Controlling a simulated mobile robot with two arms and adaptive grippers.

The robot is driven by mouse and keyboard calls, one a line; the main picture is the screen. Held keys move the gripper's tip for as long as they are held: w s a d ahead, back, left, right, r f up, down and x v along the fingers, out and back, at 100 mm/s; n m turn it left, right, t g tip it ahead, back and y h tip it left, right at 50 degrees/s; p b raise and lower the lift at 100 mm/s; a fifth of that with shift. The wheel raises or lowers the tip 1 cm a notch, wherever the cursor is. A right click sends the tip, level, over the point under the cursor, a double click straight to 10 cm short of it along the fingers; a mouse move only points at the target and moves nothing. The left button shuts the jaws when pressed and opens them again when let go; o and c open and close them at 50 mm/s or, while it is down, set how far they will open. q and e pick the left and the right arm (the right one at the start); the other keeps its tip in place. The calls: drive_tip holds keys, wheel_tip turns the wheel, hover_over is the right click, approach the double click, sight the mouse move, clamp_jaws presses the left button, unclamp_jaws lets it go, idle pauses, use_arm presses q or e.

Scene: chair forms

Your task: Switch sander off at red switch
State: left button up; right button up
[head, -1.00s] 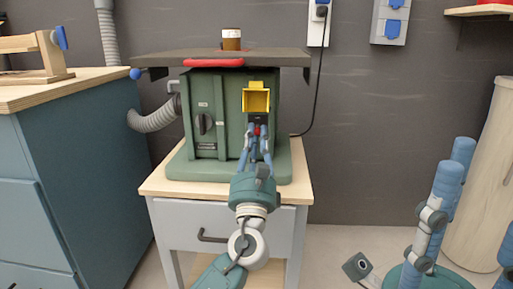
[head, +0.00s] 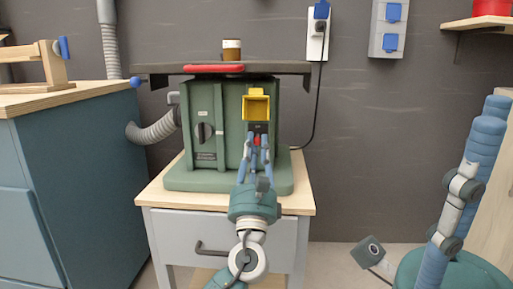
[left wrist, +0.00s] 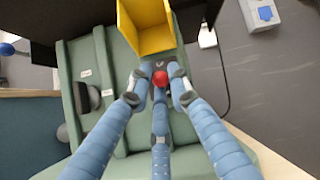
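The green sander (head: 205,120) stands on a light wooden-topped cabinet. Its red switch (head: 257,140) sits on a dark plate under an open yellow cover. It also shows as a round red button in the left wrist view (left wrist: 160,78). My left gripper (head: 256,143) is right at the switch, with its blue fingers apart around the red button. I cannot tell whether a fingertip touches it. My right gripper (head: 478,150) is close to the camera at the far right, its fingers spread and empty, partly cut off by the frame edge.
The yellow cover (head: 256,106) juts out just above the left fingertips. The dark sander table (head: 290,69) overhangs above, with a jar (head: 231,49) behind. A grey hose (head: 152,131) runs at the left. A blue cabinet (head: 75,180) stands left; a wall socket (head: 317,40) is at right.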

use_arm(q)
drive_tip(key=shift+s, duration=0.1)
drive_tip(key=v, duration=1.2)
